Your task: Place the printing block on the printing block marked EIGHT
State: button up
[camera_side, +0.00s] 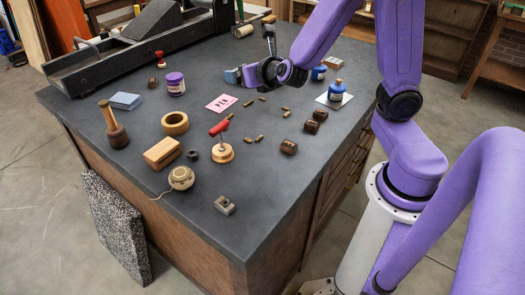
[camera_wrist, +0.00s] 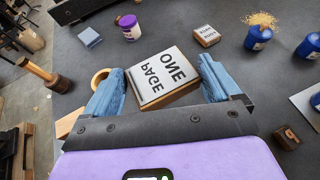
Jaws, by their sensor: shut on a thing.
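My gripper (camera_side: 242,76) has blue fingers and is over the far middle of the dark bench. In the wrist view my gripper (camera_wrist: 161,85) is shut on a printing block (camera_wrist: 160,77) with wooden sides and a pale face marked PAGE ONE, upside down in the picture. In the side view the fingers hide most of the held block. A smaller wood-sided block (camera_wrist: 206,35) lies on the bench beyond it, apart from it, to the upper right. Its pale face has two small lines of lettering, the one word seemingly EIGHT. I cannot pick it out in the side view.
Blue jars (camera_wrist: 259,38) stand right of the smaller block. A purple-labelled jar (camera_side: 175,84) and blue pad (camera_side: 125,101) are to the left. A large press (camera_side: 110,60) stands behind.

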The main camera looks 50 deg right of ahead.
jog(key=shift+s+a+r+n+y, duration=0.1)
jog(key=shift+s+a+n+y, duration=0.05)
jog(key=shift+a, duration=0.4)
jog(key=shift+s+a+n+y, duration=0.1)
jog(key=shift+a+n+y, duration=0.05)
jog(key=shift+a, duration=0.35)
jog(key=shift+w, duration=0.15)
jog(key=w+d+f+m+g+h, duration=0.1)
jog(key=w+d, duration=0.2)
jog(key=w, duration=0.2)
jog(key=w+d+f+m+h, duration=0.1)
jog(key=w+d+m+h, duration=0.1)
jog(key=w+d, duration=0.3)
jog(key=m+g+h, duration=0.2)
send_over(221, 77)
notch_tip(221, 77, down, 12)
jog(key=shift+r, duration=0.25)
jog(key=shift+d+f, duration=0.1)
jog(key=shift+f, duration=0.15)
jog(key=shift+w+f, duration=0.1)
jog(key=shift+f, duration=1.4)
jog(key=shift+f, duration=0.15)
